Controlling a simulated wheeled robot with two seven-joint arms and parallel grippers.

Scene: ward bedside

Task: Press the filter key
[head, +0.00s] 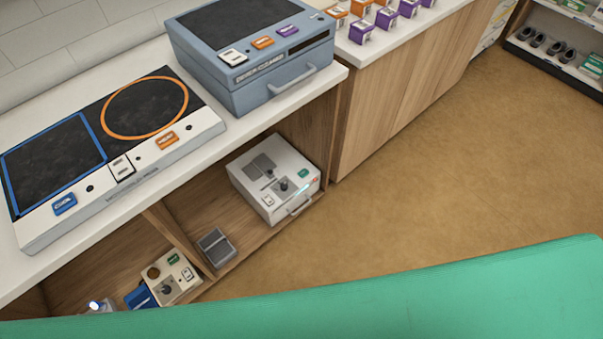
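I cannot tell which key is the filter key, as the labels are too small to read. A blue-grey box (250,85) on the counter has a white key (233,57), an orange key (263,43) and a purple key (288,31) on its front edge. A flat white unit (205,130) to its left has a blue key (64,203), a white double key (121,167) and an orange key (166,141). On the shelf below, a white box (250,185) has small controls, including a green key (303,173). Neither gripper is in view.
A smaller cream control box (172,278) and a grey pedal-like thing (216,247) sit low in the cabinet. Small orange and purple boxes (362,32) stand on the right counter. A green surface (430,300) fills the bottom right. Brown floor (450,160) is clear.

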